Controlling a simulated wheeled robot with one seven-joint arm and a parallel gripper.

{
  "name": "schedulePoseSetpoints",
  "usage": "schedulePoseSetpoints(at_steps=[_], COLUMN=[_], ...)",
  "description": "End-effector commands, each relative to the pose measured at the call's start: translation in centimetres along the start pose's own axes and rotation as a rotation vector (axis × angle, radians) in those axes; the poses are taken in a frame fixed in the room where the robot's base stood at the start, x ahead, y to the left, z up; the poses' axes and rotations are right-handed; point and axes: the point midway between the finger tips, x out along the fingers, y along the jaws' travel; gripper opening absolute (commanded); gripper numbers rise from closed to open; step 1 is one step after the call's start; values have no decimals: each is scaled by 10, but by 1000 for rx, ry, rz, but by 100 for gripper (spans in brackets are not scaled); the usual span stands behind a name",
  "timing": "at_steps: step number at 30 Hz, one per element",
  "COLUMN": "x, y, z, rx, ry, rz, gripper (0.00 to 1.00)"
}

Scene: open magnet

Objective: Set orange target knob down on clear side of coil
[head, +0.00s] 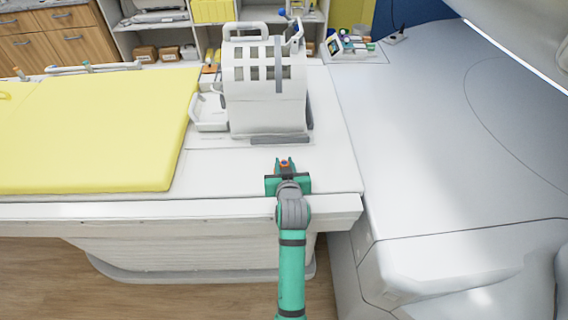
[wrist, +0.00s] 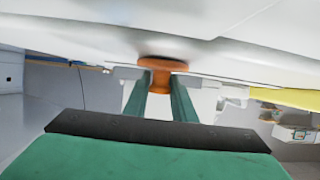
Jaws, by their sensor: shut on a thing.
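The orange target knob (wrist: 162,67) is between the fingertips of my gripper (wrist: 160,98) in the wrist view, its wide round cap on one side and a narrower stem between the fingers. In the head view my gripper (head: 285,166) is over the near end of the white patient table, in front of the coil, and a bit of the orange knob (head: 284,162) shows between its fingers. The white head coil (head: 265,112) with slotted openings stands upright on the table just beyond my gripper. I cannot tell whether the knob touches the tabletop.
A yellow mat (head: 95,130) covers the table to the left. A white tray-like part (head: 208,112) sits left of the coil. The white magnet housing (head: 430,150) stands at the right. Small items lie on a surface (head: 352,46) at the back right. Bare white tabletop (head: 225,175) lies left of my gripper.

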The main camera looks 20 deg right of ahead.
Motion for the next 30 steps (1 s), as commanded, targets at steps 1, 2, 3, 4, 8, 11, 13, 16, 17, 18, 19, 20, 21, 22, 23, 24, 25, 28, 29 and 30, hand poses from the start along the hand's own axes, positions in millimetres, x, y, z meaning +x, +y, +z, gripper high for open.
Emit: schedulePoseSetpoints(at_steps=[1,2,3,4,8,11,13,16,17,18,19,20,21,22,23,24,25,28,29,30], x=[0,0,0,0,1,1,1,1,0,0,0,-2,-6,-10,-14,-20,-26,-46,-52,-60], y=[0,0,0,0,0,0,0,0,0,0,0,0,0,0,0,0,0,0,0,0], z=[0,0,0,1,2,2,2,2,1,0,-1,-1,-1,-1,0,0,0,0,0,0], rx=[0,0,0,0,0,0,0,0,0,0,0,0,0,0,0,0,0,0,0,0], ry=[1,1,0,0,0,0,0,0,0,1,1,1,1,2,1,0,1,0,1,0], rz=[1,1,1,1,1,1,1,1,1,1,1,1,1,1,1,1,1,1,1,1], gripper=[0,0,0,0,40,43,43,43,43,43,43,43,43,43,43,43,43,43,43,43])
